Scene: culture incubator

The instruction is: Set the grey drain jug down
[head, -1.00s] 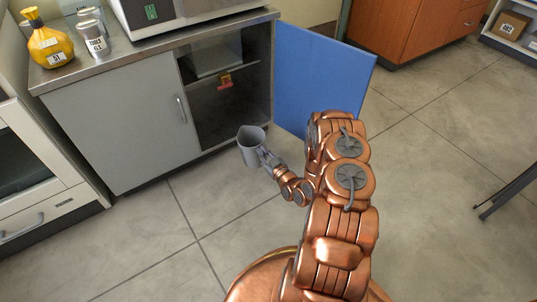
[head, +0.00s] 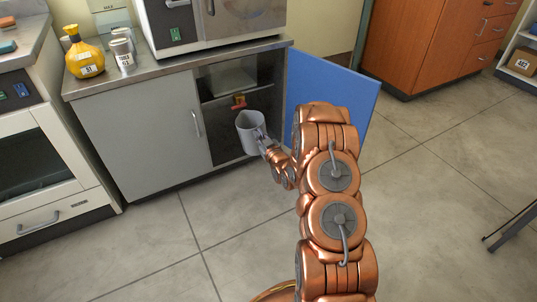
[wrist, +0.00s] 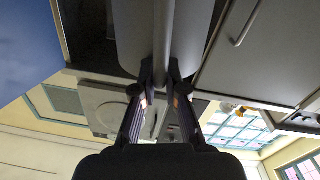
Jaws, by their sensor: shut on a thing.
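The grey drain jug (head: 250,131) is a grey cylinder with an open top. It is upright in the air in front of the open cabinet's dark interior (head: 228,118). My gripper (head: 264,143) is shut on the jug's right side, at its handle. In the wrist view the jug (wrist: 190,30) fills the top middle, with the gripper's two fingers (wrist: 160,80) closed on the upright handle bar. The jug's underside and whatever lies directly below it are hard to judge.
The blue cabinet door (head: 330,95) stands open at the right. A red and yellow valve (head: 239,102) is inside the cabinet, under a shelf. The floor in front is clear.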

